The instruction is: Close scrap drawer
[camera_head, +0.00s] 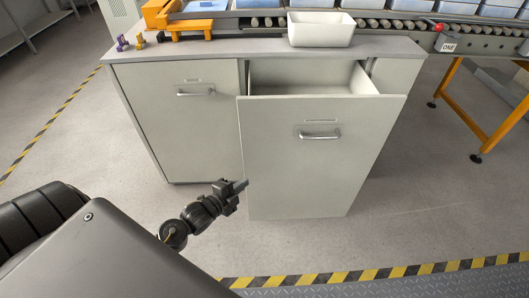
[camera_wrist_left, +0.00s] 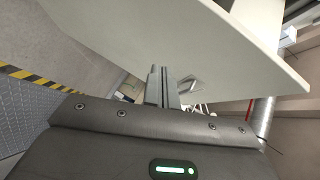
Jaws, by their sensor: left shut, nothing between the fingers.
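The scrap drawer (camera_head: 318,165) is the right-hand front of the grey cabinet in the head view. It stands pulled out, with its open top showing behind the front panel. Its metal handle (camera_head: 319,135) is near the upper middle of the panel. My left gripper (camera_head: 243,185) is shut and empty, close to the left edge of the drawer front at lower height; whether it touches cannot be told. In the left wrist view the fingers (camera_wrist_left: 161,84) point toward a large pale panel (camera_wrist_left: 200,50), which fills the upper part. My right gripper is not in view.
A closed left front (camera_head: 180,120) with its own handle is beside the drawer. A white bin (camera_head: 320,28) stands on the countertop above, near a roller conveyor (camera_head: 390,22). An orange-legged stand (camera_head: 485,125) is at right. The floor in front is clear to the striped line (camera_head: 380,274).

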